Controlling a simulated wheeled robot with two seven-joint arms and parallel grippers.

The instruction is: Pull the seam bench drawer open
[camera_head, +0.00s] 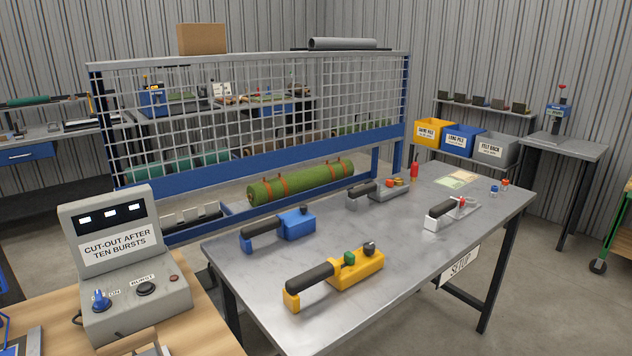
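A blue drawer front (25,155) with a pale handle shows under the grey bench (50,136) at the far left; it looks shut. Another blue drawer front (275,109) shows behind the wire mesh, under a bench at the back; the mesh partly hides it. No label tells me which of these is the seam bench. Neither of my grippers can be seen in this view.
A blue-framed mesh screen (260,155) stands before the back benches. A metal table (350,236) with several hand tools fills the middle. A grey control box (128,262) sits on a wooden top (205,330) at front left. Open floor (545,285) lies at right.

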